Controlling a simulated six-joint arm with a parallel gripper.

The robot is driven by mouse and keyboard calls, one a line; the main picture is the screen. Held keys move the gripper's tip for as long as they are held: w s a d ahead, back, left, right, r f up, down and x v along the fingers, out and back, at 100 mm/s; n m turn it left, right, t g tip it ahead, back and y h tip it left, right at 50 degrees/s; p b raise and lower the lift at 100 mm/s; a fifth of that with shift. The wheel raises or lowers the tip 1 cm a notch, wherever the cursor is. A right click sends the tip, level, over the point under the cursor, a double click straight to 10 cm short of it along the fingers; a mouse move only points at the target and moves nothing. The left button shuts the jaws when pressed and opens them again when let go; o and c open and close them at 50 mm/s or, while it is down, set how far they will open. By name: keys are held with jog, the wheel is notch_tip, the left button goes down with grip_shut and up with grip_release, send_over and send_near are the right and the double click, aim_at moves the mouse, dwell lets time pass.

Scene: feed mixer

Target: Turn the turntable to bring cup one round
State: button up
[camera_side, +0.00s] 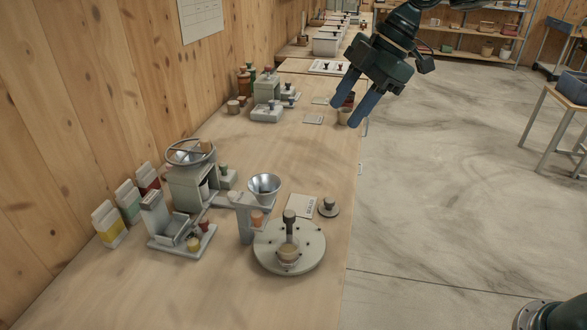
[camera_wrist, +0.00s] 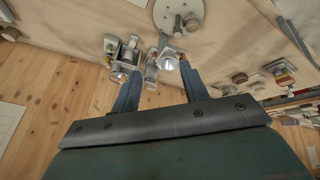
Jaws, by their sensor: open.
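The turntable (camera_side: 306,257) is a round pale grey disc with small dark studs, near the table's front right edge in the side view. A dark-topped upright knob (camera_side: 290,222) rises from it. One tan cup (camera_side: 288,254) sits on the disc at its near side. In the wrist view the turntable (camera_wrist: 166,12) shows at the top, partly cut off. My gripper (camera_side: 356,112) is open and empty, high above the far part of the table, well apart from the turntable. Its two blue fingers also show in the wrist view (camera_wrist: 160,92).
A metal funnel (camera_side: 264,185) on a grey stand is beside the turntable. A small round weight (camera_side: 329,207) and a card (camera_side: 302,206) lie behind it. A mixer (camera_side: 192,180) and several cartons (camera_side: 107,224) stand left. The middle of the table is clear.

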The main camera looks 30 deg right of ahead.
jog(key=s+d+m+t+h, duration=0.1)
jog(key=s+d+m+h, duration=0.1)
jog(key=s+d+m, duration=0.6)
jog(key=s+d+m+t+h, duration=0.15)
jog(key=s+m, duration=0.45)
jog(key=s, duration=0.6)
jog(key=n+g, duration=0.1)
jog(key=n, duration=0.2)
send_over(289, 213)
jog(key=s+d, duration=0.3)
jog(key=s, duration=0.2)
notch_tip(289, 213, down, 7)
jog(key=shift+r+y, duration=0.2)
jog(key=shift+y, duration=0.25)
jog(key=shift+x, duration=6.85)
jog(key=shift+s+f, duration=0.1)
jog(key=shift+s, duration=0.05)
